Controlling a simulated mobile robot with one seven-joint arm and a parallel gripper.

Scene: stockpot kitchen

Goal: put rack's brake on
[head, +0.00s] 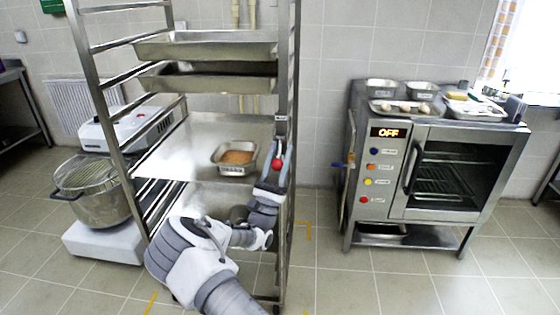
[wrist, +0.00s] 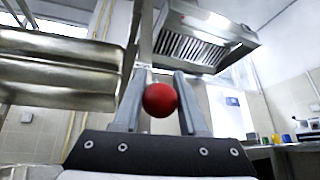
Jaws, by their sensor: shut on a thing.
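The rack (head: 291,95) is a tall metal frame with trays, standing in the left half of the head view. A red ball knob (head: 276,163), which appears to be the brake handle's end, is at its right upright. In the wrist view the red knob (wrist: 160,100) sits between the two fingers. My gripper (head: 278,155) reaches up from below and is shut on the red knob; it also shows in the wrist view (wrist: 160,95). The part of the handle behind the knob is mostly hidden.
An oven (head: 400,205) showing OFF stands to the right, with trays on top. A small pan (head: 234,168) with brown contents sits on a rack shelf. A large pot (head: 95,195) stands at the left. Floor between rack and oven is clear.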

